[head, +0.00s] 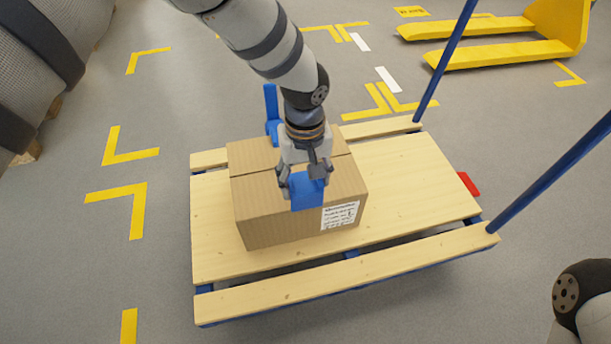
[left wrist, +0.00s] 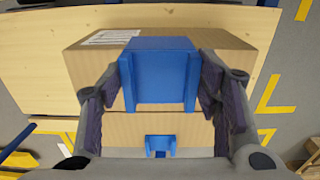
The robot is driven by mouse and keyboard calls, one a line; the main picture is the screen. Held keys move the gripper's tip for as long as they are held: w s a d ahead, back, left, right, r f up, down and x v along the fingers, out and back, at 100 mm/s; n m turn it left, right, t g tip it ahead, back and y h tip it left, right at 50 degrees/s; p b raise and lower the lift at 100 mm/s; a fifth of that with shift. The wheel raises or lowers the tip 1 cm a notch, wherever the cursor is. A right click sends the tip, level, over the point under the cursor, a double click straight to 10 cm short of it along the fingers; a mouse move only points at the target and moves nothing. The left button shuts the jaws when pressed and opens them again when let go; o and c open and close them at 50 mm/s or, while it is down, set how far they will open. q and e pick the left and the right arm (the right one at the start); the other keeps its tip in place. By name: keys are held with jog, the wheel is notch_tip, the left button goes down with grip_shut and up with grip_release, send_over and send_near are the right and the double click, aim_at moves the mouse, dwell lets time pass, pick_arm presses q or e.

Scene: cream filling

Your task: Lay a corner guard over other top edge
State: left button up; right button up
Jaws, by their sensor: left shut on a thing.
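A brown cardboard box (head: 265,190) with a white label (head: 340,215) on its near face stands on a wooden platform cart (head: 420,180). My left gripper (head: 306,180) is shut on a blue corner guard (head: 307,194) at the box's near top edge, left of the label. In the left wrist view the held guard (left wrist: 160,72) spans between the fingers. I cannot tell if it touches the box. My right gripper is out of view.
Blue posts (head: 444,62) rise at the cart's right end. A red piece (head: 468,184) is at its right edge. A yellow pallet fork (head: 490,50) stands back right, and grey wrapped loads (head: 40,70) back left. The cart's boards right of the box are bare.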

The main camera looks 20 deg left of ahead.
aim_at(303, 196)
pick_arm(q)
jog(key=shift+w+a+f+b, duration=0.15)
jog(key=shift+w+f+b, duration=0.1)
jog(key=shift+f+b, duration=0.95)
jog(key=shift+w+a+f+b, duration=0.2)
jog(key=shift+f+b, duration=0.55)
jog(key=shift+f, duration=0.8)
jog(key=shift+w+a+f+b, duration=0.15)
jog(key=shift+w+f+b, duration=0.1)
jog(key=shift+f+b, duration=0.95)
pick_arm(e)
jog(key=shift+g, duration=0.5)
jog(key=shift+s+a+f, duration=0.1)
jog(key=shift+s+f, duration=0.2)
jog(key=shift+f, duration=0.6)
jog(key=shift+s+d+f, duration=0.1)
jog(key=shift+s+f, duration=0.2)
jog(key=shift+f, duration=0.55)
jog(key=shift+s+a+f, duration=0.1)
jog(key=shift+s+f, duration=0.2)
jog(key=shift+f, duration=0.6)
pick_arm(q)
jog(key=shift+f, duration=0.2)
jog(key=shift+w+f, duration=0.1)
jog(key=shift+w+a+f, duration=0.1)
jog(key=shift+w+a, duration=0.05)
jog(key=o, duration=1.2)
